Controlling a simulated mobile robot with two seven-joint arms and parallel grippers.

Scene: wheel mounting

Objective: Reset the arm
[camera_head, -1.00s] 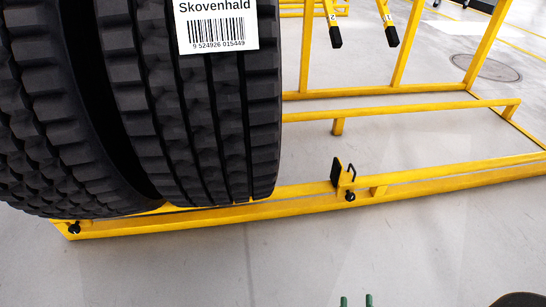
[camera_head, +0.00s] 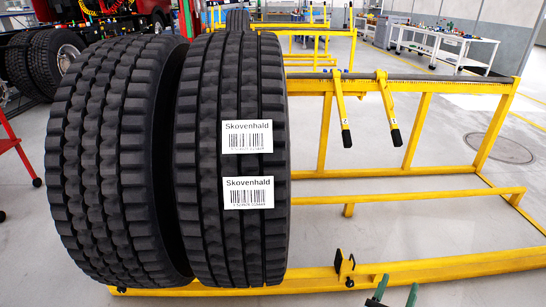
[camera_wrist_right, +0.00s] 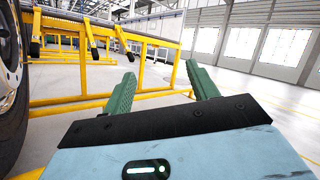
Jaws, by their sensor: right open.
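My right gripper (camera_head: 395,293) shows as two green fingertips at the bottom edge of the head view, in front of the yellow rack's lower rail. In the right wrist view its green fingers (camera_wrist_right: 158,88) stand apart with nothing between them. My left gripper is in neither view. Two large black tyres stand side by side on the rack: the left tyre (camera_head: 105,165) and the right tyre (camera_head: 208,160). The right tyre carries two white "Skovenhald" labels, an upper one (camera_head: 247,137) and a lower one (camera_head: 248,193).
The yellow rack (camera_head: 440,268) spans the middle and right, with two black-tipped levers (camera_head: 390,110) on its upper bar. A red truck with wheels (camera_head: 55,60) stands at the back left. A white workbench (camera_head: 440,45) stands at the back right. Grey floor is open in front.

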